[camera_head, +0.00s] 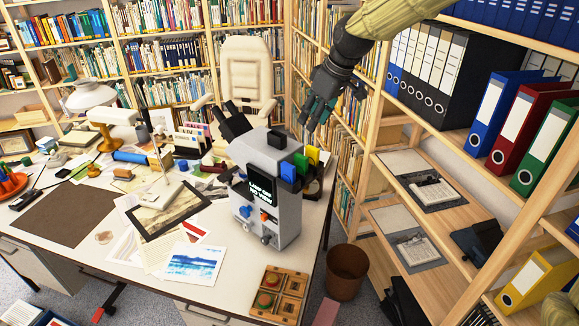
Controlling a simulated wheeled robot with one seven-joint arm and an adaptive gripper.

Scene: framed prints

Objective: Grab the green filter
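My gripper (317,116) hangs from the upper right, above and apart from the green filter. Its dark fingers look spread, with nothing seen between them.
The white desk (90,245) is cluttered with papers, a lamp (103,112) and a framed print (168,215). A wooden box (279,295) lies at the desk's front edge. A shelf with binders (492,105) stands close on the right. A cream chair (249,75) is behind.

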